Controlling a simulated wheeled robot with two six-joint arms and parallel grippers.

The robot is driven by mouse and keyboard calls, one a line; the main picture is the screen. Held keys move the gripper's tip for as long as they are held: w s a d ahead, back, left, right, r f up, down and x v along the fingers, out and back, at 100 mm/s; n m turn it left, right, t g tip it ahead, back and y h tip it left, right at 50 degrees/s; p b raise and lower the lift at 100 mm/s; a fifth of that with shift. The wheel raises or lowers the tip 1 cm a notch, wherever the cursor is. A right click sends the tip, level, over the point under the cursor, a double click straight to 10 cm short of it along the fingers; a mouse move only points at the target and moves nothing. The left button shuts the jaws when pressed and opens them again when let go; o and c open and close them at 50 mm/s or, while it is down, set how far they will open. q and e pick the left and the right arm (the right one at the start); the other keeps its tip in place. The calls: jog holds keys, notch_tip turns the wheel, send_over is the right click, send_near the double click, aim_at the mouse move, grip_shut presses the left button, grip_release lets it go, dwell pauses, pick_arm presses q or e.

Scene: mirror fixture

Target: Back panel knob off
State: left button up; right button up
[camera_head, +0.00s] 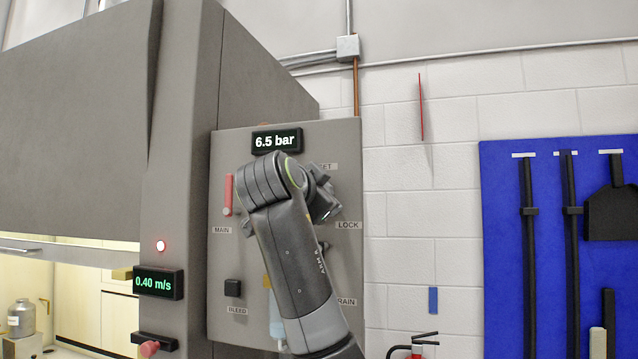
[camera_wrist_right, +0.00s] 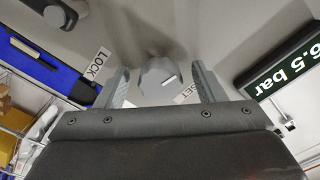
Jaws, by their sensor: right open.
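The panel (camera_head: 240,262) is a grey plate with a display reading 6.5 bar (camera_head: 276,140). In the right wrist view a light grey, faceted knob (camera_wrist_right: 158,80) with a short white mark stands between the fingers of my right gripper (camera_wrist_right: 159,70). The gripper is open, with a gap visible on each side of the knob. A partly covered label ending in "SET" (camera_wrist_right: 186,97) lies beside the knob. In the head view my right arm covers the knob and much of the panel's middle. My left gripper is not in view.
A dark round part (camera_wrist_right: 58,16) sits near LOCK in the wrist view. A blue tool board (camera_head: 500,250) hangs at the right.

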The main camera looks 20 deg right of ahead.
jog(key=shift+w+d, duration=0.1)
jog(key=shift+w, duration=0.05)
jog(key=c, duration=1)
jog(key=shift+n, duration=0.3)
